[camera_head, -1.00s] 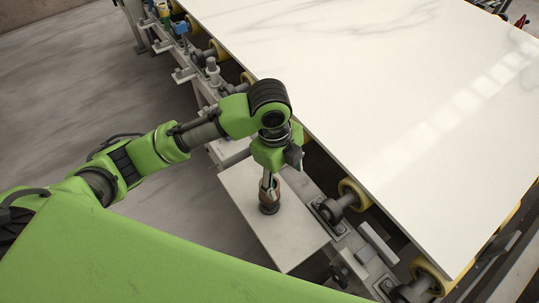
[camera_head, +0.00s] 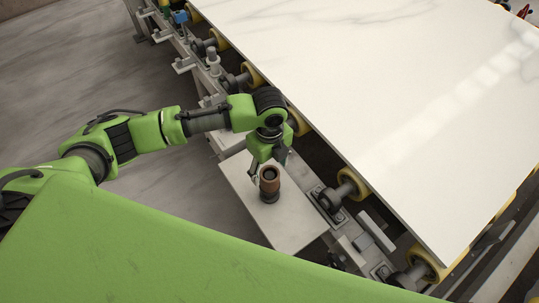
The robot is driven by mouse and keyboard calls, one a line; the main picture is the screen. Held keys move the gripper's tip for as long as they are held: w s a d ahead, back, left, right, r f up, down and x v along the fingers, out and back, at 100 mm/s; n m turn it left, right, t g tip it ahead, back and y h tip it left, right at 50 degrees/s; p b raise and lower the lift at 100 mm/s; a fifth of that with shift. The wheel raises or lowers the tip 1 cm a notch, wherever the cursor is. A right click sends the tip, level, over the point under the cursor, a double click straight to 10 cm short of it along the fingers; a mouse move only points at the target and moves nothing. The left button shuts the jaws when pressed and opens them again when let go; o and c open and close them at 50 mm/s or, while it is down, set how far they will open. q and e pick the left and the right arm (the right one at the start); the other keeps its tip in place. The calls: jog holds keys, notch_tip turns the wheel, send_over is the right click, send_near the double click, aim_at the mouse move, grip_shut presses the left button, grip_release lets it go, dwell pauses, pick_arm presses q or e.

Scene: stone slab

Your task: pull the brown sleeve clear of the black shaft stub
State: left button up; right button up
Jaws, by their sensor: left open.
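The brown sleeve (camera_head: 269,180) stands upright on the black shaft stub (camera_head: 270,197), of which only the lower part shows below it. The stub rests on a pale square plate (camera_head: 292,229). The sleeve's dark open top shows. My left gripper (camera_head: 262,171) is open, just behind and to the left of the sleeve's upper part. One finger shows at the sleeve's left; the other is mostly hidden, and I cannot tell whether they touch it. My right gripper is not in view.
A large white stone slab (camera_head: 400,110) lies on yellow rollers (camera_head: 354,184) to the right of the plate. Metal brackets (camera_head: 376,232) and the conveyor frame run along the slab's near edge. Grey floor (camera_head: 80,60) is open at the left.

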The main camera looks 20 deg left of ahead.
aim_at(270, 175)
pick_arm(q)
jog(key=shift+f, duration=1.7)
jog(key=c, duration=1.3)
jog(key=shift+o, duration=0.2)
jog(key=shift+r, duration=0.15)
jog(key=shift+r+p, duration=3.55)
jog(key=shift+p, duration=0.5)
